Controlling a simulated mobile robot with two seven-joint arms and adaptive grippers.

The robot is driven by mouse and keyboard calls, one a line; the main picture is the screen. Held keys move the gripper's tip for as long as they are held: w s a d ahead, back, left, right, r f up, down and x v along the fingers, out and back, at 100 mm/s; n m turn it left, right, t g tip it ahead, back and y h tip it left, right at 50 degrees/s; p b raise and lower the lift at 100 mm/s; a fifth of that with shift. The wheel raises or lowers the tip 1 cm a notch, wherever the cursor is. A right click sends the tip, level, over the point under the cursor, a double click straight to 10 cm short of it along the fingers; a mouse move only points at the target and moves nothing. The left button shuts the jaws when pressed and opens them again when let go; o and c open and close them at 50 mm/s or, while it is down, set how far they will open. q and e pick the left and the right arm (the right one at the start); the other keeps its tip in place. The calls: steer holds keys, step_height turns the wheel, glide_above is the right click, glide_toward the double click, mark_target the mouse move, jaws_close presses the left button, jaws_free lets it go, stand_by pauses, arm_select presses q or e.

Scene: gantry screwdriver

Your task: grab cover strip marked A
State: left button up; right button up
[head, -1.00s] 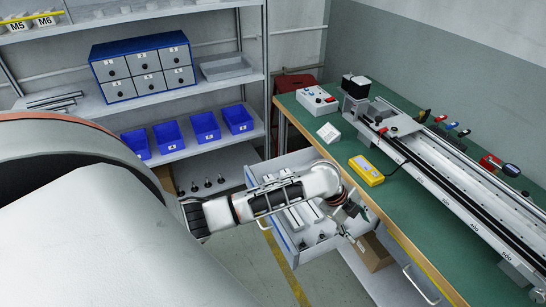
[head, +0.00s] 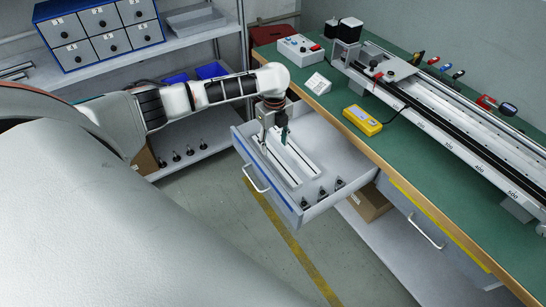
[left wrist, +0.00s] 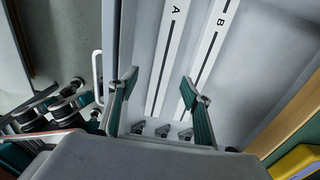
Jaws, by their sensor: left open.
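The white cover strip marked A (left wrist: 168,55), with a dark line along its middle, lies in the open drawer (head: 325,205). The similar strip marked B (left wrist: 209,50) lies beside it, to its right in the left wrist view. My left gripper (left wrist: 159,100) is open and empty above the drawer, pointing down. Its fingers appear on either side of strip A, with strip B's lower part also near the right finger. In the head view my left gripper (head: 273,133) hides the far part of the strips. My right gripper is not in view.
Several small black-topped parts (head: 322,195) stand in the drawer beside the strips' near ends. The drawer walls and handle (head: 254,180) surround the gripper's work area. The green bench (head: 390,145) with a yellow device (head: 362,120) and a long rail borders it on the right.

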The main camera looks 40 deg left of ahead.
mark_target(275, 158)
arm_select(q)
steer(key=f, duration=0.2)
steer(key=f+b, duration=0.1)
steer(key=f, duration=0.2)
steer(key=f+b, duration=0.1)
steer(key=f, duration=0.1)
steer(key=shift+w+f, duration=0.2)
steer(key=shift+w, duration=0.1)
steer(key=shift+r, duration=0.1)
steer(key=c, duration=1.3)
